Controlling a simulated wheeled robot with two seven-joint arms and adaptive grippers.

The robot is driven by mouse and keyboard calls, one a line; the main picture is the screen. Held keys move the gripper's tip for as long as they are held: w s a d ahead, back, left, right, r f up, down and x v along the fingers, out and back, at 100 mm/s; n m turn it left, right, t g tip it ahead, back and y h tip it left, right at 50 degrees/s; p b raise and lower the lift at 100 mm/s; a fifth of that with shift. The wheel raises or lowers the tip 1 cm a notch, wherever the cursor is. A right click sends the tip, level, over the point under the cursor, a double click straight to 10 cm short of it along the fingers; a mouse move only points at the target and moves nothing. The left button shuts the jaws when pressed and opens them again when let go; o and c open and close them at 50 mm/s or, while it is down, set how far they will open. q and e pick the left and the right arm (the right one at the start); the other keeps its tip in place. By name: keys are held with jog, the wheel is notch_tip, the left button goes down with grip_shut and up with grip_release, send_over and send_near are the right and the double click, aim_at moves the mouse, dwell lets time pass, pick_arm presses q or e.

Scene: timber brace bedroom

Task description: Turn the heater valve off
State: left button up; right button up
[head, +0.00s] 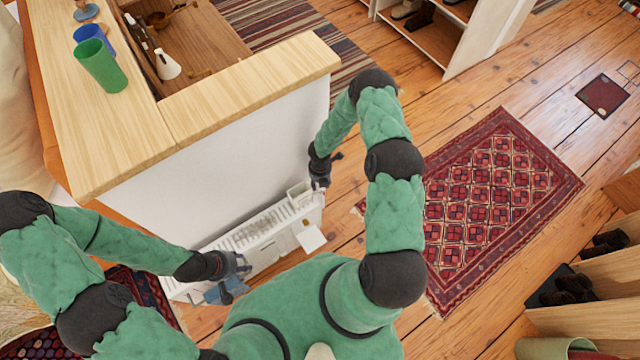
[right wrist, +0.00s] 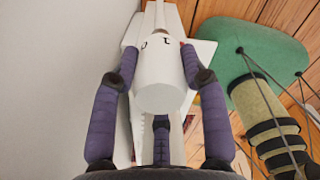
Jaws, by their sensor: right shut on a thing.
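The white heater (head: 262,236) stands low against the white wall of the wooden-topped counter in the head view. The heater valve (right wrist: 160,85) is a white, rounded cylinder with small dark marks near its far end. In the right wrist view, my right gripper (right wrist: 159,75) has its dark fingers around the valve, shut on it. In the head view my right gripper (head: 321,172) is at the heater's right end, and the valve is hard to make out there. My left gripper (head: 240,265) is near the heater's left part; its finger opening is too small to judge.
The counter (head: 250,80) bears a green cup (head: 101,66) and a blue cup (head: 91,38). A small white panel (head: 311,238) juts from the heater's front. A red patterned rug (head: 495,200) lies on the open wooden floor at right. A shelf (head: 440,35) stands at the back.

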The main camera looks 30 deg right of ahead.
jog(key=m+b, duration=0.3)
jog(key=m, duration=0.1)
jog(key=shift+f+m, duration=0.1)
jog(key=shift+m, duration=0.2)
jog(key=m+b, duration=0.2)
jog(key=m, duration=0.2)
jog(key=shift+m+b, duration=0.3)
jog(key=shift+b, duration=0.1)
jog(key=m+b, duration=0.3)
jog(key=m, duration=0.1)
jog(key=shift+m, duration=0.3)
jog(key=m+b, duration=0.2)
jog(key=m, duration=0.2)
jog(key=shift+b, duration=0.3)
jog(key=m+b, duration=0.1)
jog(key=m, duration=0.8)
jog(key=shift+s, duration=0.1)
jog(key=shift+m, duration=0.4)
jog(key=o, duration=1.1)
jog(key=shift+o, duration=0.2)
